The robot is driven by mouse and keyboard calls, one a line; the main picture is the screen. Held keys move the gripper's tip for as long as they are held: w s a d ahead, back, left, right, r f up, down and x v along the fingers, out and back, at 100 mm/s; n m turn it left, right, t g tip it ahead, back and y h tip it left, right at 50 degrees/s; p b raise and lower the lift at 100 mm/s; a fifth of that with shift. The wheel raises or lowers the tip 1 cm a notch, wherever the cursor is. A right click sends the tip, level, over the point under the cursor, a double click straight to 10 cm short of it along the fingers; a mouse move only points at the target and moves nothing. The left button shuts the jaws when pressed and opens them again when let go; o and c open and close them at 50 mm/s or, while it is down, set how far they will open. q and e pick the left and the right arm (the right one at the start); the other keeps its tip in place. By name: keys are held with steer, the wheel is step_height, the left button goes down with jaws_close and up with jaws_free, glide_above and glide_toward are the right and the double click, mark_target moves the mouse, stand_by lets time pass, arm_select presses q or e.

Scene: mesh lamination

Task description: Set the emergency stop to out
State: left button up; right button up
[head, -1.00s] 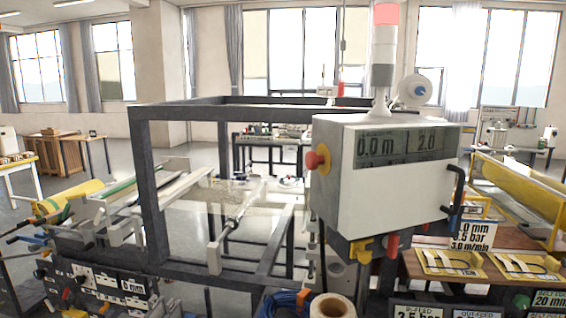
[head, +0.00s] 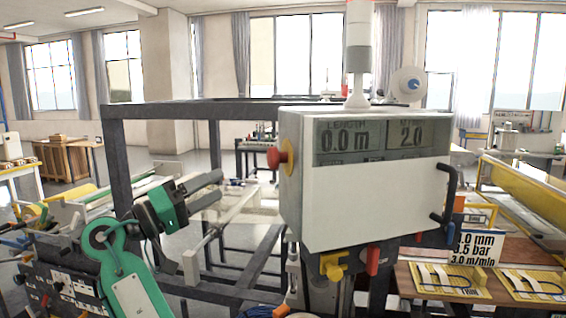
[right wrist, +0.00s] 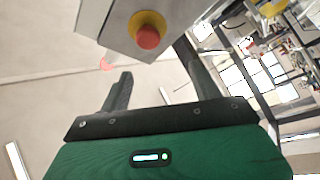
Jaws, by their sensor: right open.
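The emergency stop (head: 275,158) is a red mushroom button on a yellow collar. It sticks out from the left side of the white control box (head: 365,200). I cannot tell whether it is pressed in or out. My right gripper (head: 216,186) is open and empty, to the left of the button and slightly below it in the head view. In the right wrist view the stop (right wrist: 148,33) shows beyond the open fingers (right wrist: 158,86), apart from them and towards the top. My left gripper is not in view.
A dark metal frame (head: 114,160) stands behind my right arm and the box. A black handle (head: 449,195) is on the box's right side. Yellow and red fittings (head: 333,266) hang below it. A table (head: 420,300) with yellow trays stands at the lower right.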

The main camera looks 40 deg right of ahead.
steer(key=s+r+m+g, duration=0.1)
steer(key=p, duration=0.2)
glide_toward(269, 159)
steer(key=d+r, duration=0.1)
steer(key=d, duration=0.1)
steer(key=p+x, duration=0.3)
steer(key=x, duration=0.4)
steer(key=shift+d, duration=0.25)
steer(key=shift+d+p, duration=0.4)
steer(key=shift+d, duration=0.25)
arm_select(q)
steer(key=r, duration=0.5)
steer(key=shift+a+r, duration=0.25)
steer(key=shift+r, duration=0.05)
